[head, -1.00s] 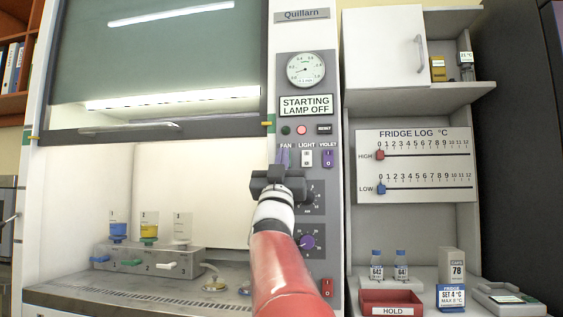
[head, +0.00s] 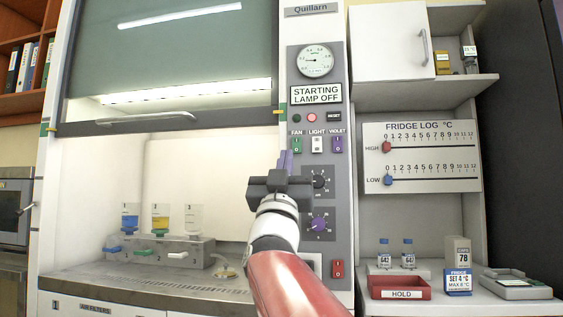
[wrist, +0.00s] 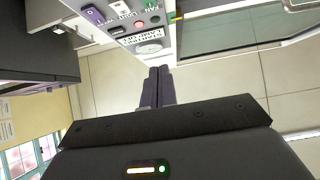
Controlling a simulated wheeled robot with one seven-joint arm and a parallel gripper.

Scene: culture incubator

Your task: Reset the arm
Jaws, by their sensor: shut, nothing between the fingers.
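My red and white arm reaches up in the middle of the head view, in front of the cabinet's grey control panel (head: 314,190). My gripper (head: 285,160) is shut and empty, with its dark purple fingers pointing up beside the FAN switch (head: 297,145). In the wrist view the fingers (wrist: 157,82) are together with nothing between them. The control panel also shows there, upside down, at the top (wrist: 130,22). I cannot tell whether the gripper touches the panel.
A fume cabinet with a partly raised glass sash (head: 175,50) stands left. On the right, shelves hold a red HOLD tray (head: 400,293), small bottles and a blue-labelled box (head: 458,282). A FRIDGE LOG board (head: 422,157) hangs above.

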